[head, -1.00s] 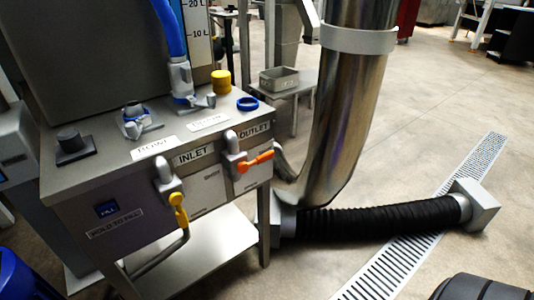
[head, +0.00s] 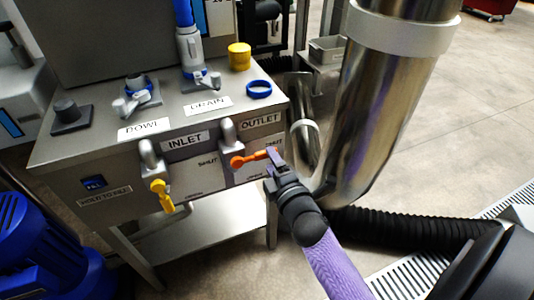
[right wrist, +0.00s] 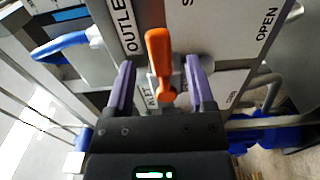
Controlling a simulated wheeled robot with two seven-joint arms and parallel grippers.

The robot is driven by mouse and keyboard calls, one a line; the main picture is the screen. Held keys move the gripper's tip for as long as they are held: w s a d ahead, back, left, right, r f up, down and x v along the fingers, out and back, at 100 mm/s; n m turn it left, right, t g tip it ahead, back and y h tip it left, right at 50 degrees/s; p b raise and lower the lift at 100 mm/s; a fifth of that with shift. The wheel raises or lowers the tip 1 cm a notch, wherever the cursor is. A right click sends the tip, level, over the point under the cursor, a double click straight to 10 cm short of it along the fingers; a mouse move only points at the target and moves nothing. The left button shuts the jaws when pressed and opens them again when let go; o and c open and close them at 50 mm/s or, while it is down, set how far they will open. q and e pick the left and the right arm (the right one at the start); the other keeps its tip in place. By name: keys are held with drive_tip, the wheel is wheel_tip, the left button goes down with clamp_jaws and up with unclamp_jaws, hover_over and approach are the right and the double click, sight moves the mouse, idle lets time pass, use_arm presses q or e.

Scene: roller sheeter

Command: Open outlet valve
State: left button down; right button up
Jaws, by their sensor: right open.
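The outlet valve's orange handle (head: 252,158) lies roughly horizontal, pointing right, on the front of the steel cabinet under the OUTLET label (head: 261,121). My right gripper (head: 273,157) is at the handle's free end. In the right wrist view the orange handle (right wrist: 159,62) lies between the two purple fingers of my open right gripper (right wrist: 158,85), with gaps on both sides. SHUT and OPEN marks show on the plate near the valve. My left gripper is not in view.
The yellow inlet handle (head: 162,195) hangs down to the left. A large shiny pipe (head: 379,105) stands close to the right of my gripper, with a black ribbed hose (head: 415,230) below. A blue ring (head: 259,89) and yellow cap (head: 239,56) sit on the cabinet top.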

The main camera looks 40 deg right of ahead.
sight(266, 158)
drive_tip(key=shift+b+x, duration=0.45)
drive_tip(key=shift+x, duration=1.35)
clamp_jaws()
